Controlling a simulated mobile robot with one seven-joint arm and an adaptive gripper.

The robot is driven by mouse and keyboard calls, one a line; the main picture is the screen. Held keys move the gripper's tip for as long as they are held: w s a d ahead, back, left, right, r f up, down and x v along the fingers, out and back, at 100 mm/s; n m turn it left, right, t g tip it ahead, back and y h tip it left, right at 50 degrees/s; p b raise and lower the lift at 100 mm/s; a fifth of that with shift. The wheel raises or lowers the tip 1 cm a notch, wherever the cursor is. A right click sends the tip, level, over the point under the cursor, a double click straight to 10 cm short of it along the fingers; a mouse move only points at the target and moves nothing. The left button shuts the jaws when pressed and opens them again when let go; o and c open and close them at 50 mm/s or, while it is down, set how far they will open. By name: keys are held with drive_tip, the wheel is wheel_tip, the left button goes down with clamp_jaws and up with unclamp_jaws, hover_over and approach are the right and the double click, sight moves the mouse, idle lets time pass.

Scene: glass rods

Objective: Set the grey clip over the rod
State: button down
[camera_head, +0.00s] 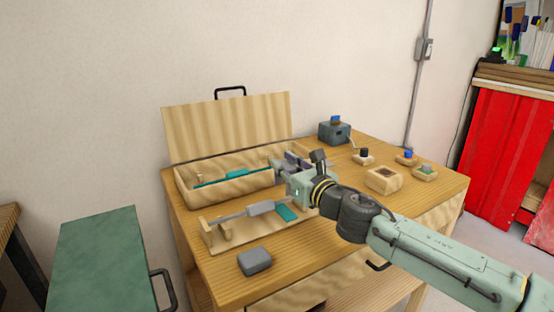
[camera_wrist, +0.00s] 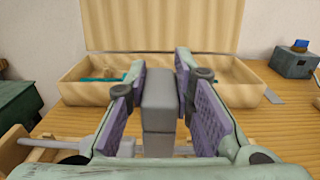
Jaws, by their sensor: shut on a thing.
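My gripper (camera_head: 290,164) is above the table, behind the wooden rod stand (camera_head: 214,240). In the wrist view, its purple-padded fingers (camera_wrist: 158,100) are shut on an upright grey block, the grey clip (camera_wrist: 158,92). A pale rod (camera_wrist: 62,143) runs across the lower part of the wrist view, behind or below the clip. I cannot tell whether the clip touches the rod. In the head view, the rod (camera_head: 234,216) lies along the stand with a grey block (camera_head: 261,208) on it. A teal piece (camera_head: 288,212) is beside that block.
An open wooden case (camera_head: 225,190) with its lid raised (camera_head: 228,128) stands behind, holding a teal rod. A loose grey block (camera_head: 254,261) lies at the table's front. A dark box (camera_head: 334,132) and small wooden blocks (camera_head: 384,179) are to the right.

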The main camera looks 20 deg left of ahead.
drive_tip(key=shift+f+b, duration=2.1)
drive_tip(key=shift+f, duration=0.8)
drive_tip(key=shift+d, duration=0.15)
drive_tip(key=shift+f+b, duration=0.55)
drive_tip(key=shift+b, duration=0.1)
drive_tip(key=c, duration=1.7)
unclamp_jaws()
drive_tip(key=shift+o, duration=0.2)
drive_tip(key=shift+b+v, duration=0.35)
drive_tip(key=shift+v, duration=5.2)
